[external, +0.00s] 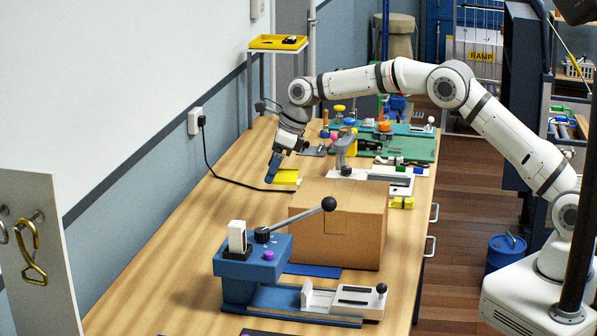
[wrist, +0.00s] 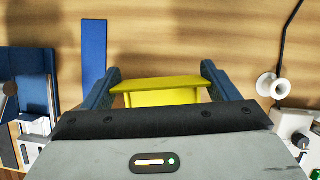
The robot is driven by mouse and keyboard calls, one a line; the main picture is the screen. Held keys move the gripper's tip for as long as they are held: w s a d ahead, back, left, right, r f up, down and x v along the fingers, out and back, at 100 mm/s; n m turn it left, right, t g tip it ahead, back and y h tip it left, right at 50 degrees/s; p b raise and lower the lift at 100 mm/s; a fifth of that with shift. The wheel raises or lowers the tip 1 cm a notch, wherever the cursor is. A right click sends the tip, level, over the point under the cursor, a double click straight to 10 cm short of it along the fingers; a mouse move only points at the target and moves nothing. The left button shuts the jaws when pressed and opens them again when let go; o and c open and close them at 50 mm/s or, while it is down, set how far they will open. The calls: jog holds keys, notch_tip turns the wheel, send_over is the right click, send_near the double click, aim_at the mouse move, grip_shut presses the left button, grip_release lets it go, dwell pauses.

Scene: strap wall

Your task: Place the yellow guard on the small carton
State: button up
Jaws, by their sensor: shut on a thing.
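The yellow guard (wrist: 155,88) sits between the two blue fingers of my gripper (wrist: 160,92) in the wrist view, and the jaws are shut on it. In the external view my gripper (external: 275,166) points down over the table, left of and behind the carton. Part of the yellow guard (external: 287,177) shows just right of the fingertips; I cannot tell whether it touches the table. The brown cardboard carton (external: 338,226) stands closed and upright on the table, apart from my gripper. I cannot make out the carton in the wrist view.
A blue lever press (external: 252,262) with a raised black-knobbed handle stands in front of the carton. Fixtures on a green board (external: 405,147) fill the far table. A black cable (external: 207,158) hangs from the wall socket. The table's left side (external: 180,240) is clear.

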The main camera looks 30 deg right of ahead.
jog(key=s+d+r+n+g+b, duration=0.1)
jog(key=s+d+r+n, duration=0.2)
jog(key=s+r, duration=0.35)
jog(key=s+d+r+n+g+b, duration=0.2)
jog(key=s+d+r+n, duration=0.15)
jog(key=s, duration=0.55)
jog(key=shift+n+y, duration=0.25)
jog(key=shift+y, duration=0.05)
notch_tip(320, 180, down, 6)
jog(key=shift+r+p, duration=0.1)
jog(key=shift+p, duration=0.3)
jog(key=shift+f, duration=2.35)
jog(key=shift+f, duration=0.1)
jog(key=o, duration=0.9)
